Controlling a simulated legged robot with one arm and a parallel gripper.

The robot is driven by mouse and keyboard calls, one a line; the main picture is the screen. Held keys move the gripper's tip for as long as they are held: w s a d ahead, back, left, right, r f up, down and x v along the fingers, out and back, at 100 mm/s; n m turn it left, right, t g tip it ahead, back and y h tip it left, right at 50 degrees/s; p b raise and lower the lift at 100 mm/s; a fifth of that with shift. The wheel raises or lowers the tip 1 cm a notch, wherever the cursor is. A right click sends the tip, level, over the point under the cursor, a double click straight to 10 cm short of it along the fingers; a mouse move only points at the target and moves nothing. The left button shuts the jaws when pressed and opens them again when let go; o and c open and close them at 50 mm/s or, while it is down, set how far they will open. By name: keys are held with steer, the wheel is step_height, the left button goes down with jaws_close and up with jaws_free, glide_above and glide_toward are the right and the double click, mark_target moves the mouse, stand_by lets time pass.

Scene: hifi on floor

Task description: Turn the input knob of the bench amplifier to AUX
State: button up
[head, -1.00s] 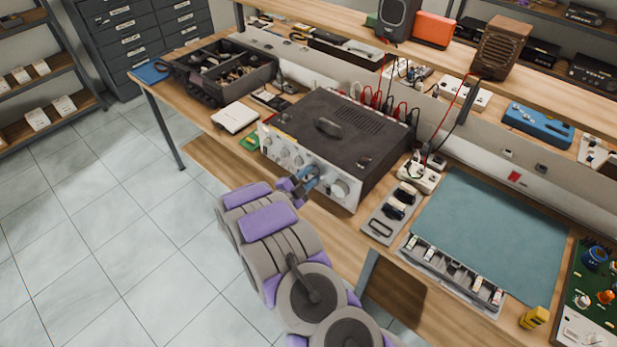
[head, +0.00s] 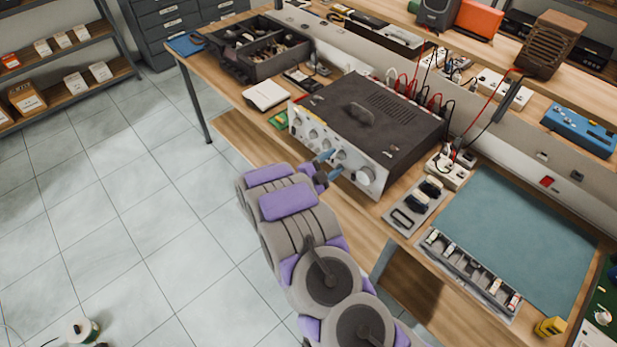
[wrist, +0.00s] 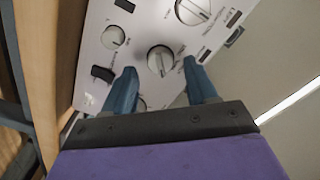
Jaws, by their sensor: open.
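The bench amplifier (head: 375,125) is a dark box with a silver front panel, standing on the wooden bench. Its front panel has several knobs and also fills the upper part of the wrist view. There, a silver knob (wrist: 160,60) with a pointer mark sits ahead of and between my fingertips. A larger knob (wrist: 193,10) is above it and a smaller knob (wrist: 113,37) to its left. In the head view my gripper (head: 328,165) is close to the panel's lower right half.
A black parts tray (head: 245,50) and a white box (head: 266,95) stand left of the amplifier. A grey holder (head: 412,212), a power strip (head: 448,168) and a green mat (head: 500,235) lie to its right. Cables rise behind it.

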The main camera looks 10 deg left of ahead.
steer(key=p+v, duration=0.1)
steer(key=v, duration=1.5)
steer(key=shift+p, duration=0.35)
steer(key=shift+w+a+f, duration=0.1)
steer(key=shift+w, duration=0.05)
